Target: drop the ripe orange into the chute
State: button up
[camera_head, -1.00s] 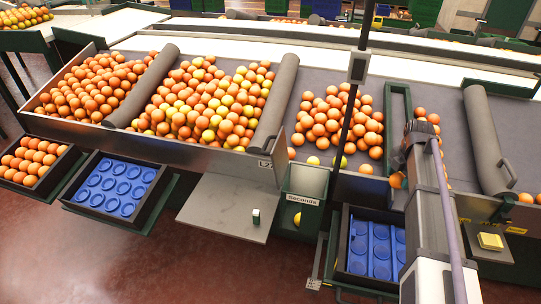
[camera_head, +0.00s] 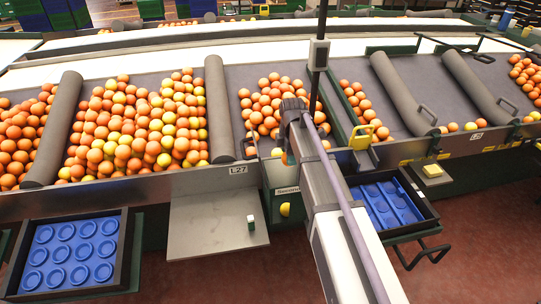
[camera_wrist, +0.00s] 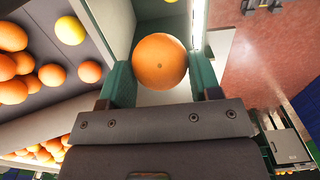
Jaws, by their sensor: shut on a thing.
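My gripper (camera_wrist: 162,78) is shut on an orange (camera_wrist: 160,60), with one green finger on each side of it. The orange is evenly coloured with a small dark spot. In the head view my gripper (camera_head: 288,156) hangs at the top of the green chute marked "Seconds" (camera_head: 287,190); the arm hides most of it there. A yellow fruit (camera_head: 285,209) shows in the chute's lower opening.
Oranges (camera_head: 140,125) fill the sloped bays left of the chute, with more behind it. A grey shelf (camera_head: 215,222) lies left of the chute. A blue tray crate (camera_head: 425,208) stands to its right and another (camera_head: 122,250) at the left.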

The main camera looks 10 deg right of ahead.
jog(key=shift+d, duration=0.25)
jog(key=shift+d+f+b, duration=0.2)
jog(key=shift+f+b, duration=0.2)
notch_tip(320, 180, down, 5)
jog(key=b, duration=0.5)
jog(key=shift+a+f, duration=0.1)
jog(key=o, duration=1)
